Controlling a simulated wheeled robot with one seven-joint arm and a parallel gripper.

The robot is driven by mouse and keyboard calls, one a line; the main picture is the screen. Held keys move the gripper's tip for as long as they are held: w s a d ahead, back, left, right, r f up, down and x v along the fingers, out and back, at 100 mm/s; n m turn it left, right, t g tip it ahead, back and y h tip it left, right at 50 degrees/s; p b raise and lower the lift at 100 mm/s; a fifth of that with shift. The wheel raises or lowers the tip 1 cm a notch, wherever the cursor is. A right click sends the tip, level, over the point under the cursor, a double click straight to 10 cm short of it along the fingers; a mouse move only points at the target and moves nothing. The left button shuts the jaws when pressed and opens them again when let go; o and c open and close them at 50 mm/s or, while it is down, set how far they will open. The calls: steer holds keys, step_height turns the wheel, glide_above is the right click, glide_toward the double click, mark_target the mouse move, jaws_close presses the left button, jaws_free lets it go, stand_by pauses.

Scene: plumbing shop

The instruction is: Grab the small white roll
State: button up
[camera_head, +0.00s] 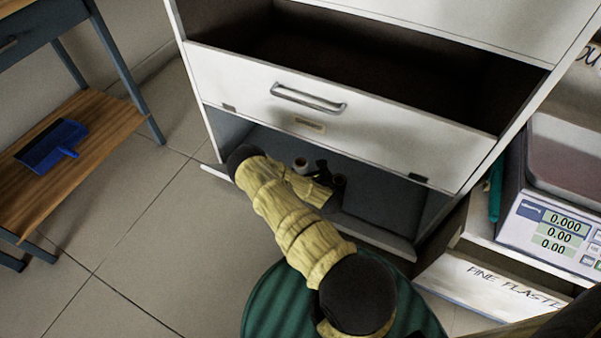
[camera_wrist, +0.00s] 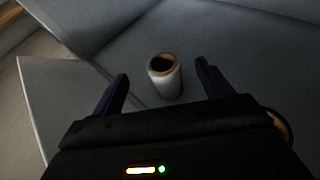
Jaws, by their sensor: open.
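The small white roll (camera_wrist: 168,84) stands upright in the wrist view, with a brown core and a dark hole on top. It stands on the grey floor of the cabinet's lower compartment. My gripper (camera_wrist: 161,86) is open, with one dark finger to the left of the roll and one to the right. The roll appears between the fingers, with a gap on both sides; I cannot tell how far it is in depth. In the head view, the small roll (camera_head: 300,164) shows inside the compartment beside my dark gripper (camera_head: 319,169), partly hidden by my arm.
The white cabinet's drawer (camera_head: 340,105) hangs open above the lower compartment, close over my arm. A scale (camera_head: 555,215) stands on the right. A green round object (camera_head: 270,310) is below my arm. A blue dustpan (camera_head: 50,145) lies on a wooden shelf at left. Tiled floor is clear between.

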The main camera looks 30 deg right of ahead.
mark_target(303, 171)
step_height(303, 171, down, 5)
steer(key=shift+w+b, duration=0.1)
steer(key=shift+b, duration=1.15)
steer(key=shift+b+x, duration=0.6)
steer(key=shift+x, duration=0.4)
steer(key=shift+w, duration=0.3)
steer(key=b+x, duration=0.3)
steer(key=x, duration=0.2)
steer(key=shift+b, duration=0.3)
steer(key=shift+d, duration=0.1)
